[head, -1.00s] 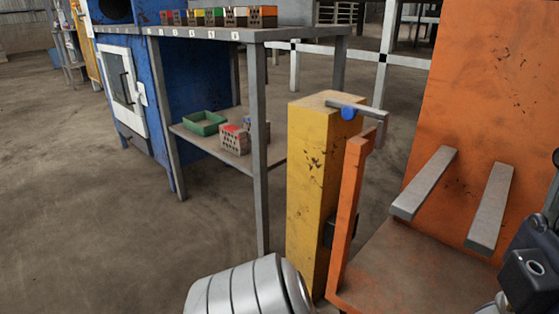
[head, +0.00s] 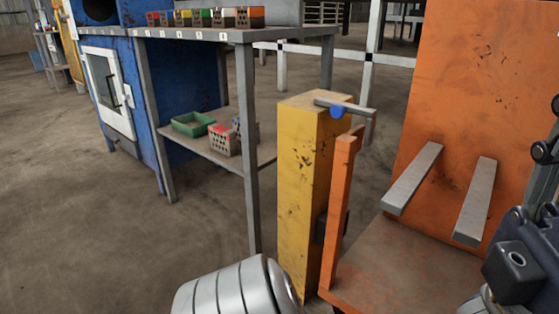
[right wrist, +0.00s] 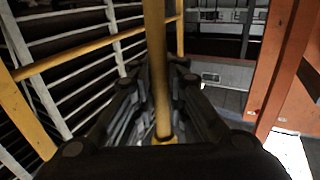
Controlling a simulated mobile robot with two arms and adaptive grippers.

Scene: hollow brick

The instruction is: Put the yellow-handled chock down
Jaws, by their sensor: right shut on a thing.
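My right gripper (right wrist: 158,80) is shut on the yellow handle (right wrist: 157,45) of the chock in the right wrist view. The handle stands upright in that picture, between the two dark fingers. The chock's body cannot be made out behind the fingers. In the head view, dark parts of my right arm (head: 515,265) show at the right edge, beside the orange cart, but the chock is not visible there. My left gripper is not in view.
An orange cart (head: 470,105) with two grey bars stands at right. A yellow post (head: 303,165) with a blue knob is left of it. A grey table (head: 295,33) bears several small bricks; its lower shelf holds a green tray (head: 180,128). Floor at left is clear.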

